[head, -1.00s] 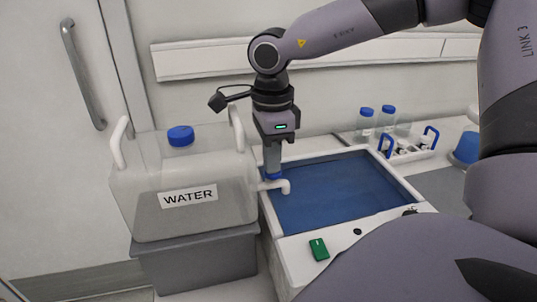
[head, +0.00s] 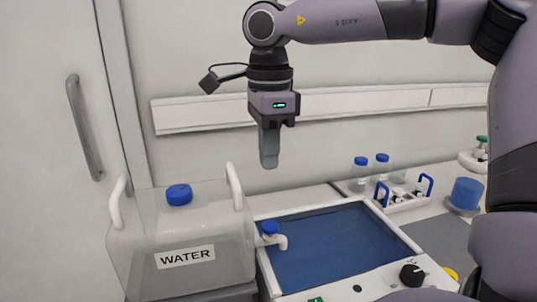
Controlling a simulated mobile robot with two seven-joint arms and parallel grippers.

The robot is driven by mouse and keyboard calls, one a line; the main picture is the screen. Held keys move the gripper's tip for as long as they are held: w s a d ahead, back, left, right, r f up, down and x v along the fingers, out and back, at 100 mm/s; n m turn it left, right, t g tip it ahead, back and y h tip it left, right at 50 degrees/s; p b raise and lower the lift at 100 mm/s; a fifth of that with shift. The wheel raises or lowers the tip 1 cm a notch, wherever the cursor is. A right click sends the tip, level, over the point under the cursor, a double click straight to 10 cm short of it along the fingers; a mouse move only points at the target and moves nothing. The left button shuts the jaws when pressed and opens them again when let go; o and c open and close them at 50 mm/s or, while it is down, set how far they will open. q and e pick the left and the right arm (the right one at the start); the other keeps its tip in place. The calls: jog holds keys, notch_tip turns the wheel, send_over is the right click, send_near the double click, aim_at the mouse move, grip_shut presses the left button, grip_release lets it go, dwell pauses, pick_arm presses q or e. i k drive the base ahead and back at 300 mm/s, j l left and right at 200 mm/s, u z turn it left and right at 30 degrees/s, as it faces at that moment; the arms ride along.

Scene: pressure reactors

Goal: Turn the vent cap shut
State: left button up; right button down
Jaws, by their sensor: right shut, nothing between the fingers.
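A clear water container (head: 130,255) with a WATER label stands at the left. The blue vent cap (head: 179,194) sits on its top, between two white handles. A white spout with a blue tap knob (head: 270,228) sticks out from its right side over a blue basin (head: 335,250). My right gripper (head: 269,162) points straight down and is shut and empty. It hangs in the air above the spout, to the right of the vent cap and higher, touching nothing. My left gripper is not in view. How tight the cap is cannot be told.
Blue-capped bottles (head: 361,162) and a white rack (head: 402,194) with blue handles stand behind the basin at the right. A blue vessel (head: 466,193) is further right. A black dial (head: 412,274) is on the front panel. A wall rail (head: 200,115) runs behind my gripper.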

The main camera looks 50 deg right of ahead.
aim_at(179, 195)
jog(key=k+j, duration=0.35)
jog(key=j, duration=0.15)
jog(key=k+j, duration=0.4)
jog(key=j, duration=0.1)
